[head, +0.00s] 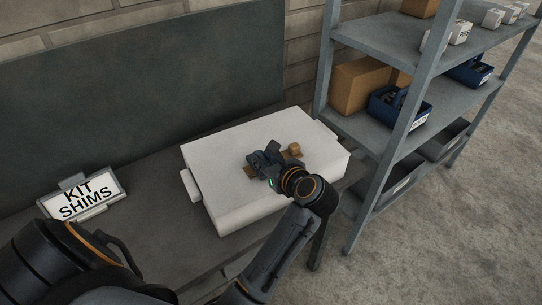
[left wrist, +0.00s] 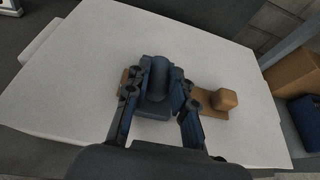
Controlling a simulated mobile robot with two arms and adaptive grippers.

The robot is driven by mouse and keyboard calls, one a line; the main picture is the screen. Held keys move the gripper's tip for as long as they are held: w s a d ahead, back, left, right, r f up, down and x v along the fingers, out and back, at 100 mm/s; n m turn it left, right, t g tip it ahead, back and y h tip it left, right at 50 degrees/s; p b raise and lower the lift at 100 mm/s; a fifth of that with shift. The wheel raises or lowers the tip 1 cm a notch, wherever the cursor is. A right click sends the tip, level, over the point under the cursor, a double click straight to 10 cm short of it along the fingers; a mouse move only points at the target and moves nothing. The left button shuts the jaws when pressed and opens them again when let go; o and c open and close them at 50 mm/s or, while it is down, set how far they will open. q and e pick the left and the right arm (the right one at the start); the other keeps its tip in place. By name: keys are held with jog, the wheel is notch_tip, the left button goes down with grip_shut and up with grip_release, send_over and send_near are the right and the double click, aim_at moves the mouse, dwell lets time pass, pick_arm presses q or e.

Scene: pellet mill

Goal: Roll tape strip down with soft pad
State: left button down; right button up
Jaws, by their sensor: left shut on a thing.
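My left gripper (head: 264,162) is over the top of a large white case (head: 222,201). It is shut on a dark blue soft pad with a rounded grip (left wrist: 158,78), and its fingers (left wrist: 156,108) sit on either side of the pad. The pad lies across a brown tape strip (left wrist: 211,114), which shows on both sides of it. I cannot tell whether the pad presses on the strip. A tan block (left wrist: 224,99) sits at the strip's right end; it also shows in the head view (head: 294,149). The right gripper is not in view.
The case lies on a dark bench (head: 160,215). A KIT SHIMS sign (head: 88,198) stands at left. A metal rack (head: 385,45) with a cardboard box (head: 357,86) and blue bins (head: 398,108) stands close at right. The case top around the strip is clear.

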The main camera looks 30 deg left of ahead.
pick_arm(q)
jog(key=shift+s+a, duration=0.3)
jog(key=shift+s, duration=0.3)
jog(key=shift+s+a, duration=0.35)
jog(key=shift+s, duration=0.3)
jog(key=shift+s+a, duration=0.3)
jog(key=shift+s, duration=0.3)
jog(key=shift+w+f, duration=0.1)
jog(key=shift+w+d+b, duration=0.25)
jog(key=shift+w+d, duration=0.1)
jog(key=shift+w, duration=0.2)
jog(key=shift+w+d+b, duration=0.2)
jog(key=shift+w+d, duration=0.1)
jog(key=shift+w, duration=0.25)
jog(key=shift+r, duration=0.2)
